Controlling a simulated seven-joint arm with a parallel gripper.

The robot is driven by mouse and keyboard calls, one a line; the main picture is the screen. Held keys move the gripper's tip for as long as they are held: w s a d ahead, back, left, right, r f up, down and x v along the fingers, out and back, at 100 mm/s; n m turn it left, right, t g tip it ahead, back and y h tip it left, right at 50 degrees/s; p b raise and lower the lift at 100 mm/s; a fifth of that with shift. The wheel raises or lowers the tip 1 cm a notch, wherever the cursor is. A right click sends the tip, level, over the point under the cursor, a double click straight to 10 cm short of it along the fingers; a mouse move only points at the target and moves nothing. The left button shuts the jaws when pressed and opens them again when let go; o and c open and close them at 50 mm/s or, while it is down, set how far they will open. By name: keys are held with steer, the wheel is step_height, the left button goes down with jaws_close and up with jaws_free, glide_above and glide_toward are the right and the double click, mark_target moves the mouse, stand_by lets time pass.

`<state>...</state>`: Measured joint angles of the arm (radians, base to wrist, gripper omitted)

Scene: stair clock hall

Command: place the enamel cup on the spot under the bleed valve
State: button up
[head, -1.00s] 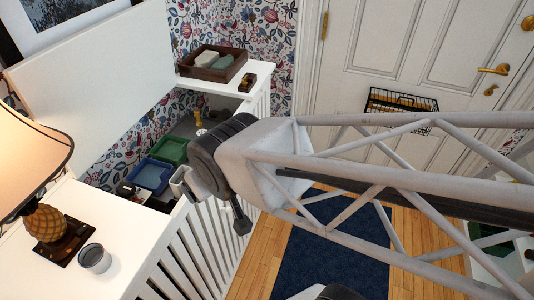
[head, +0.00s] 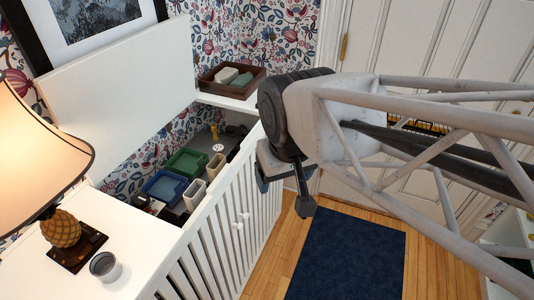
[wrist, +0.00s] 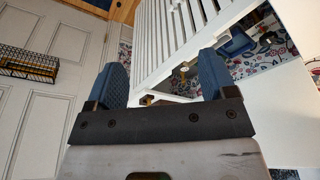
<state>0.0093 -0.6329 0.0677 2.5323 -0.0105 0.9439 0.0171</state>
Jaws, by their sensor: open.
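A small grey cup (head: 104,265) stands upright on the white top at lower left in the head view, beside the lamp; I cannot tell for sure that it is the enamel cup. A small brass fitting (head: 215,134), perhaps the bleed valve, stands at the back inside the open white cabinet; it seems to show in the wrist view too (wrist: 183,70). In the head view my gripper (head: 283,188) hangs right of the slatted front, away from the cup.
The cabinet holds a green tray (head: 187,162), a blue tray (head: 163,187) and two cream containers (head: 195,194). A lamp (head: 62,228) stands by the cup. A wooden tray (head: 232,78) sits on the back ledge. The slatted front (head: 222,235) is a barrier. Floor over the blue rug (head: 345,255) is clear.

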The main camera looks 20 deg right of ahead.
steer(key=shift+c, duration=0.2)
steer(key=shift+c, duration=0.9)
steer(key=a+f+n+y, duration=0.1)
steer(key=a+f+n, duration=0.2)
steer(key=a, duration=0.8)
steer(key=a+f+n+y, duration=0.1)
steer(key=a+f+n, duration=0.1)
steer(key=a, duration=1)
steer(key=a+f+n+y, duration=0.1)
steer(key=a+f+n, duration=0.2)
steer(key=a, duration=0.9)
steer(key=shift+w+f+n+y, duration=0.3)
steer(key=shift+w+f+n, duration=0.05)
steer(key=shift+n, duration=0.65)
steer(key=shift+a, duration=0.1)
